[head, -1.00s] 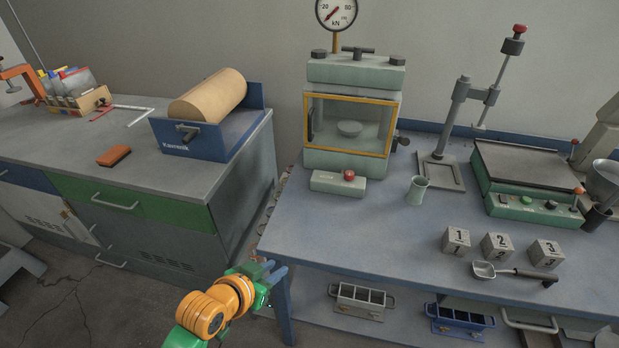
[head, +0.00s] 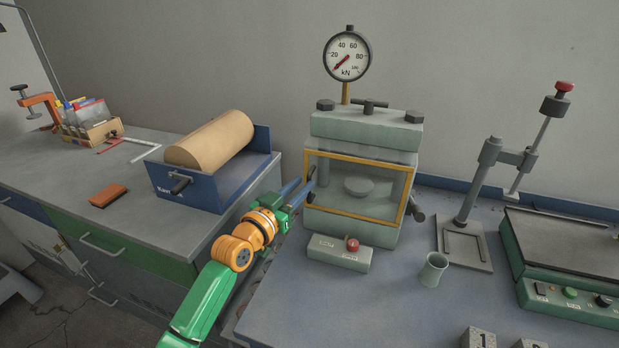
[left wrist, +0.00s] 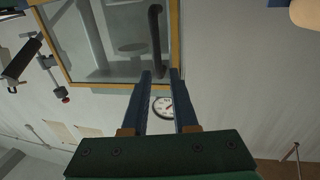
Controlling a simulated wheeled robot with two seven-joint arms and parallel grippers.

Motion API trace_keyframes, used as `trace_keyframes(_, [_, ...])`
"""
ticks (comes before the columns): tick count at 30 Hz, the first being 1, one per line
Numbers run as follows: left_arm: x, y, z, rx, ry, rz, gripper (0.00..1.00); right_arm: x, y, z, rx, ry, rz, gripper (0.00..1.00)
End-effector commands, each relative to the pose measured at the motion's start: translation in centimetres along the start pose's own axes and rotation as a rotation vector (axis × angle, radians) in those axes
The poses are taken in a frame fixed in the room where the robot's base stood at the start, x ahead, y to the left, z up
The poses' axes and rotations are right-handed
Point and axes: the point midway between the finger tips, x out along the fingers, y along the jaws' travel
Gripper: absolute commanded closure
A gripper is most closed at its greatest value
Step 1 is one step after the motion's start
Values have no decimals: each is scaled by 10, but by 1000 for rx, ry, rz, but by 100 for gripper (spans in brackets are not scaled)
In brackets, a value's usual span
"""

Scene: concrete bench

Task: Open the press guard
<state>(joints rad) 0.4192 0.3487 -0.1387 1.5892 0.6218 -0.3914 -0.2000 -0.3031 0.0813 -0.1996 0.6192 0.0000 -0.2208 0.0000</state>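The press (head: 365,128) stands at the back of the bench with its yellow-framed clear guard (head: 352,214) shut across the front. The guard's dark handle (head: 311,174) is upright at the guard's left edge; it also shows in the left wrist view (left wrist: 155,35). My left gripper (head: 301,190) is at the left front of the guard, close to the handle. In the left wrist view its two blue fingers (left wrist: 161,73) are apart, with the handle's near end showing between the tips. I cannot tell whether they touch it. My right gripper is not in view.
A blue holder with a brown roll (head: 208,140) stands on the left cabinet, beside my left arm. A small control box with a red button (head: 352,244) sits before the press. A pale green cup (head: 433,270) and a stand (head: 466,243) are to its right.

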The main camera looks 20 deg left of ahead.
Motion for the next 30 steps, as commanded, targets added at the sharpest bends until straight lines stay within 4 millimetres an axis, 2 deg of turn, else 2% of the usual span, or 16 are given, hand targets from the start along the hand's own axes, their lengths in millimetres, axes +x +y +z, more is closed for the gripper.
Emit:
trace_keyframes(3, [16, 1, 0, -1, 0, 1, 73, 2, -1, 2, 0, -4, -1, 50])
trace_keyframes(7, [27, 0, 1, 0, -1, 0, 73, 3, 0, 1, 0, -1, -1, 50])
trace_keyframes(17, [30, 1, 1, 1, -2, 1, 73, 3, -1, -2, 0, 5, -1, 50])
trace_keyframes(20, [30, 1, 1, 1, -2, 1, 100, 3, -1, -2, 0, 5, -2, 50])
trace_keyframes(30, [30, 1, 1, 1, -2, 1, 100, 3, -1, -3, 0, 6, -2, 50])
